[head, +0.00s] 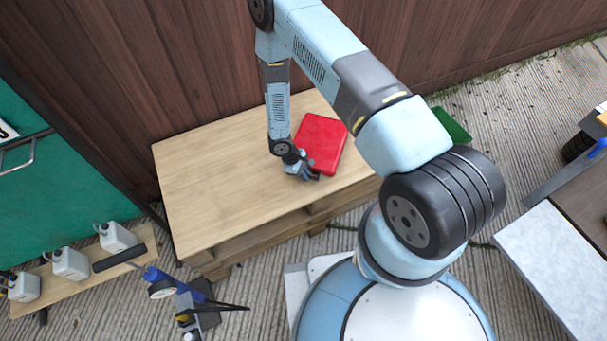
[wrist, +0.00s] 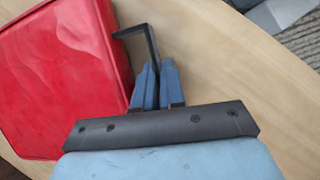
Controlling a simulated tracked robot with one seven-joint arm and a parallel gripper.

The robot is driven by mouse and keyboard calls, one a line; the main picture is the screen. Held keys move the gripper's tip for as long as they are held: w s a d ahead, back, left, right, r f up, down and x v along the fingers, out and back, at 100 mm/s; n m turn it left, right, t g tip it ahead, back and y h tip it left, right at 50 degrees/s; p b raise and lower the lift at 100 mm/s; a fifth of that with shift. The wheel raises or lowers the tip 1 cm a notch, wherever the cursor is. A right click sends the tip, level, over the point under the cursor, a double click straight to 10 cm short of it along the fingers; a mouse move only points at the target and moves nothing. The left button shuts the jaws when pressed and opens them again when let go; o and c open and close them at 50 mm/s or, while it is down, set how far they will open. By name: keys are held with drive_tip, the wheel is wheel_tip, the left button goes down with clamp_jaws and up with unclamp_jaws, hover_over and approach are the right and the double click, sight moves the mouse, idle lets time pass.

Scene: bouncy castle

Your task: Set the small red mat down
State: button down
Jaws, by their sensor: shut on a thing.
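The small red mat (head: 324,142) is a flat red pad over the wooden table, seen at the table's right half in the head view. It fills the upper left of the wrist view (wrist: 55,75). A thin black handle (wrist: 139,29) stands out from its side. My gripper (head: 308,175) is at the mat's near left corner, and in the wrist view its blue fingers (wrist: 157,82) are closed on the handle. The mat lies about level with the tabletop. I cannot tell whether it touches the wood. My arm hides a little of its left edge.
The wooden table (head: 205,190) is bare to the left of the mat. A brown fence (head: 110,60) stands behind it. A green flat thing (head: 452,124) shows beyond my arm. White jugs (head: 70,263) stand on a low bench at left. A grey-topped table (head: 550,255) is at right.

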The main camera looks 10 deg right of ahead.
drive_tip(key=c, duration=1.5)
unclamp_jaws()
drive_tip(key=v, duration=1.2)
drive_tip(key=w+d+r+m+t, duration=0.1)
drive_tip(key=w+d+r, duration=0.15)
drive_tip(key=r, duration=0.75)
drive_tip(key=w+d+r+m, duration=0.2)
drive_tip(key=w+r, duration=0.2)
drive_tip(key=r, duration=0.5)
drive_tip(key=s+d+r+m+t+y, duration=0.1)
drive_tip(key=d+r+m, duration=0.15)
drive_tip(key=r, duration=0.75)
drive_tip(key=s+d+r+m, duration=0.1)
drive_tip(key=d+r, duration=0.3)
drive_tip(key=r, duration=0.6)
drive_tip(key=s+d+r+m+t+y, duration=0.1)
drive_tip(key=s+d+r, duration=0.2)
drive_tip(key=s+r, duration=0.4)
drive_tip(key=s+d+r+m+t+y, duration=0.1)
drive_tip(key=s+d+r+m, duration=0.2)
drive_tip(key=r, duration=0.5)
drive_tip(key=s+r+t, duration=0.1)
drive_tip(key=s+r, duration=0.2)
drive_tip(key=s, duration=0.4)
drive_tip(key=s+d+r+m+t+y, duration=0.1)
drive_tip(key=s+r, duration=0.3)
drive_tip(key=s, duration=0.3)
drive_tip(key=shift+s+t, duration=0.15)
drive_tip(key=shift+t, duration=0.25)
